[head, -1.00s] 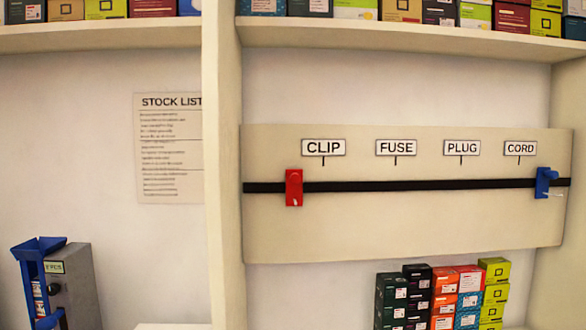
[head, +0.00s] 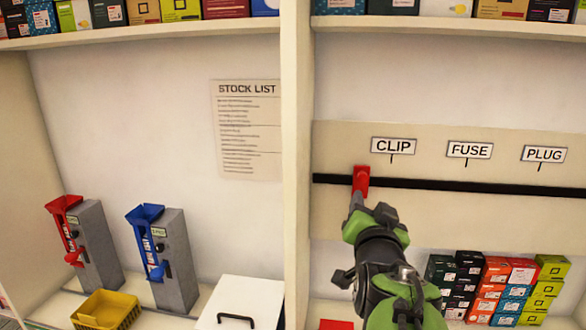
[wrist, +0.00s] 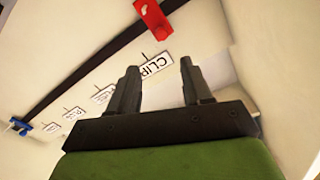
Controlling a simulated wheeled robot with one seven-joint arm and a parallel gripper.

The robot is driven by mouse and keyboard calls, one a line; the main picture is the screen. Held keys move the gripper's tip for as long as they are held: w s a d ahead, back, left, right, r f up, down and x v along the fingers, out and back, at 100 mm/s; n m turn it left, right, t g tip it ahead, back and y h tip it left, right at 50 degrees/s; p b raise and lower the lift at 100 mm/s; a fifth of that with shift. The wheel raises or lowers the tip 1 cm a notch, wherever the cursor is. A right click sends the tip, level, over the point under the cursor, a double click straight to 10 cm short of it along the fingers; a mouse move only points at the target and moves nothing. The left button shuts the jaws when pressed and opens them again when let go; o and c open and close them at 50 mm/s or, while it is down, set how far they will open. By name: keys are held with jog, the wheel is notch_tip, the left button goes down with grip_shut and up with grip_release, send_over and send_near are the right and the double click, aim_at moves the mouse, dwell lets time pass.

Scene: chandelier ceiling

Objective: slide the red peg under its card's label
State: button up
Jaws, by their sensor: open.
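The red peg (head: 361,178) sits on the black rail (head: 450,184), a little left of the CLIP label (head: 393,146). The FUSE label (head: 470,150) and PLUG label (head: 543,154) are farther right. In the head view my gripper (head: 356,198) overlaps the peg's lower end, and its fingers are hard to make out. In the wrist view my gripper (wrist: 158,76) is open and empty. The red peg (wrist: 152,18) shows there beyond the fingertips, not between them. The blue peg (wrist: 22,127) is at the rail's far end, outside the head view.
An upright post (head: 297,170) stands left of the rail board. Stacked boxes (head: 490,290) stand below the rail at right. Left are a red dispenser (head: 88,240), a blue dispenser (head: 165,255), a yellow basket (head: 106,310) and a stock list (head: 247,130). A red flat thing (head: 336,324) lies low beside my arm.

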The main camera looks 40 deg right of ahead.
aim_at(363, 178)
jog(key=p+x, duration=0.2)
jog(key=x, duration=1.1)
jog(key=shift+w+a, duration=0.1)
jog(key=shift+w, duration=0.2)
grip_shut()
